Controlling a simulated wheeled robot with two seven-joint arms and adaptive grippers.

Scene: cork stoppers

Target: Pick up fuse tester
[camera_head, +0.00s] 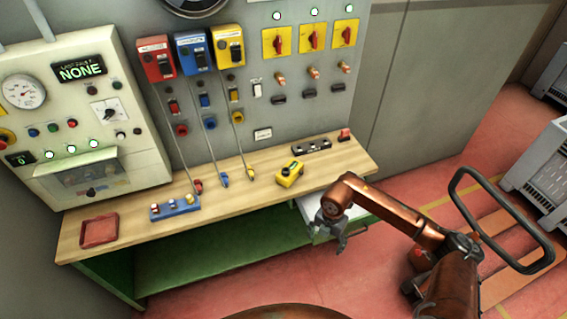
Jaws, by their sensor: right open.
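A small yellow device with a dark top (290,173), which looks like the fuse tester, lies on the wooden workbench (235,195), right of its middle. My right gripper (329,239) is open and empty. It hangs pointing down in front of the bench edge, to the right of and below the yellow device in the picture, apart from it. My left gripper is not in view.
A pale open drawer (309,207) sits under the bench beside my right gripper. A blue fuse block (175,208), a red tray (99,231) and a dark strip (312,146) rest on the bench. Cabled red, blue and yellow boxes (191,50) hang on the wall panel.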

